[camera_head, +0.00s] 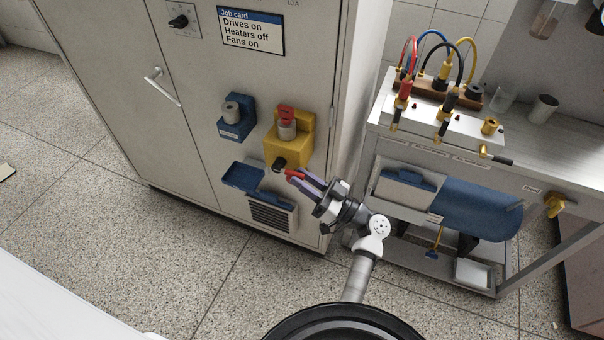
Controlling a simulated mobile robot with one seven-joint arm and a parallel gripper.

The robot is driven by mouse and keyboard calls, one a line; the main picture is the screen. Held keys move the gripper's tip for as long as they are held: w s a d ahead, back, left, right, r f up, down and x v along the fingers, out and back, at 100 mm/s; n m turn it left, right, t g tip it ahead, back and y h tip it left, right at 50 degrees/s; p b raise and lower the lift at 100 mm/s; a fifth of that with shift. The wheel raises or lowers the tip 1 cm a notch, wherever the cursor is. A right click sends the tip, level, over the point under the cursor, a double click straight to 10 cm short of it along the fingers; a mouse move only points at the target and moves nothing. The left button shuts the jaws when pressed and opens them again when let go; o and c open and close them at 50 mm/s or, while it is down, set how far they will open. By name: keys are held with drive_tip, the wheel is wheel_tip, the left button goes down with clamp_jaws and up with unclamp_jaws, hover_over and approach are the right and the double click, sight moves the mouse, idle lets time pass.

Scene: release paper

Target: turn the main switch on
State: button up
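A black rotary knob on a light square plate (183,20) sits high on the grey cabinet's left part. I cannot read its marks or tell its position. Lower on the cabinet is a yellow box (289,146) with a grey cylinder and red top piece (286,115), and a dark round part (279,163) at its lower front. No label shows which is the main switch. My gripper (297,178) is just below and right of the dark part, its purple fingers pointing up-left. Red shows at their tips. I cannot tell whether it is touching anything or holding something.
A job card (251,32) reads "Drives on, Heaters off, Fans on". A blue box with a grey cylinder (235,118) and an open blue tray (256,182) are on the cabinet. A bench with colored cables (437,66) stands right. The floor (75,185) at left is mostly clear.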

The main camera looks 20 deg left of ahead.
drive_tip(key=shift+a+r, duration=0.1)
drive_tip(key=shift+a, duration=0.25)
drive_tip(key=shift+c, duration=0.4)
clamp_jaws()
drive_tip(key=shift+r, duration=0.1)
